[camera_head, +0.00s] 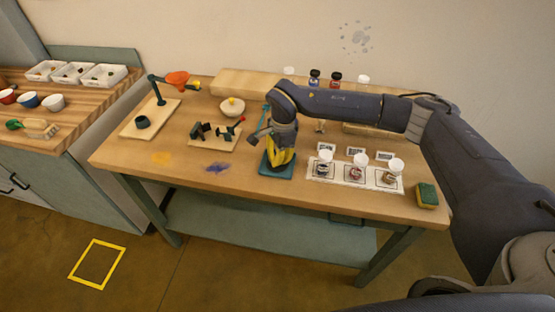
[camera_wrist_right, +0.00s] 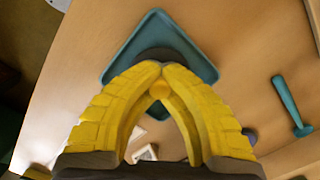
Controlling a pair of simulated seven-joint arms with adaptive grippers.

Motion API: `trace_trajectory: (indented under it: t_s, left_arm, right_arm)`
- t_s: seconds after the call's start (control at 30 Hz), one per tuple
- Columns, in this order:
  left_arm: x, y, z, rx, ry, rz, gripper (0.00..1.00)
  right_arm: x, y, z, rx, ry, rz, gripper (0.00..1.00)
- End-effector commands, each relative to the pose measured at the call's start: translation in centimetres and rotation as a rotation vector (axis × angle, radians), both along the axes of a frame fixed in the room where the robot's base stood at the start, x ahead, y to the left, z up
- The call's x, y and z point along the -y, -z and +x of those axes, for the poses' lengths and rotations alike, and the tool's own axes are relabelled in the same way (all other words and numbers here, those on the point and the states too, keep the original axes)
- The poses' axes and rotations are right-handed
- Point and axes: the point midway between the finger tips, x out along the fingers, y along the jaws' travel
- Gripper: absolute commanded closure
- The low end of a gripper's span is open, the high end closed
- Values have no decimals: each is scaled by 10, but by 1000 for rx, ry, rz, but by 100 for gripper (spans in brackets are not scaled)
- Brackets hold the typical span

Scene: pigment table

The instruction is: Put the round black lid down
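My right gripper (camera_head: 277,160) points down over a small teal square tray (camera_head: 279,170) near the middle of the table. In the right wrist view the yellow fingers of my right gripper (camera_wrist_right: 161,66) come together at their tips. The round black lid (camera_wrist_right: 166,54) shows as a dark curved edge just beyond the tips, over the teal tray (camera_wrist_right: 152,22). A small yellowish round piece, perhaps its knob, shows between the fingers. They look shut on the lid. The fingers hide most of it, and I cannot tell whether it touches the tray. My left gripper is not in view.
Several small jars with white lids (camera_head: 397,164) stand on a white card right of the tray. A green-yellow sponge (camera_head: 427,195) lies near the right edge. A teal tool (camera_wrist_right: 289,104) lies close to the tray. Bare tabletop lies in front.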

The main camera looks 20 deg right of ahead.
Motion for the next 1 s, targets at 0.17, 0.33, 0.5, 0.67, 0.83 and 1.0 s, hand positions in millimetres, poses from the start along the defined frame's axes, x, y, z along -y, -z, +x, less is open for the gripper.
trace_trajectory:
  t_s: [0.17,0.33,0.5,0.67,0.83,1.0]
  left_arm:
    - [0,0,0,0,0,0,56]
    - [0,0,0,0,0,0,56]
    - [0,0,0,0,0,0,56]
    - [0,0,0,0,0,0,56]
    - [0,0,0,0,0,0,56]
    - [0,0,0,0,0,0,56]
  right_arm:
    - [0,3,0,-1,1,0,98]
    - [0,3,0,-1,0,0,79]
    - [0,4,-1,-2,0,-1,73]
    - [0,3,-1,-3,0,-1,73]
    - [1,-10,1,1,0,-2,73]
    - [4,-38,1,3,-1,-2,73]
